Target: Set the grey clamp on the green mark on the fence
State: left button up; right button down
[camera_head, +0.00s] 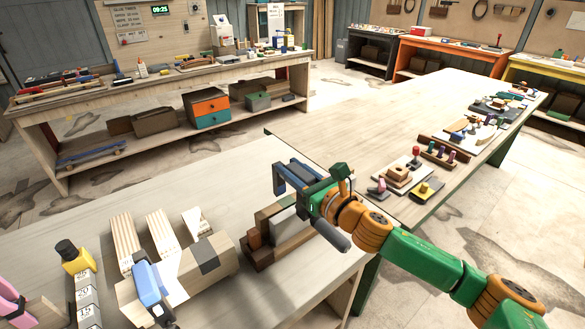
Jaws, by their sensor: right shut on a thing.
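My right gripper (306,186) reaches in from the right and is above the near bench. It is shut on what looks like the grey clamp; a grey rounded bar (331,235) sticks out below the jaws, and the rest is largely hidden by the gripper. A pale fence strip with printed numbers (88,299) stands at the lower left, far from this gripper. A yellow clamp with a black knob (74,258) sits at its far end. I cannot make out the green mark. My left gripper is not in view.
A blue clamp (149,286) sits on a light wooden piece, with striped wood strips (124,240) behind. A pink part (12,304) is at the left edge. A brown wooden rack (261,252) stands below my right gripper. Assorted tools line the right table (345,125).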

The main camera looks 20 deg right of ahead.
jog(key=shift+f+b, duration=0.85)
jog(key=shift+f, duration=0.45)
jog(key=shift+f, duration=0.1)
jog(key=shift+f+b, duration=1.25)
jog(key=shift+f, duration=0.15)
jog(key=shift+f+b, duration=0.3)
jog(key=shift+f, duration=0.2)
jog(key=shift+c, duration=2.4)
grip_release()
jog(key=shift+s, duration=0.1)
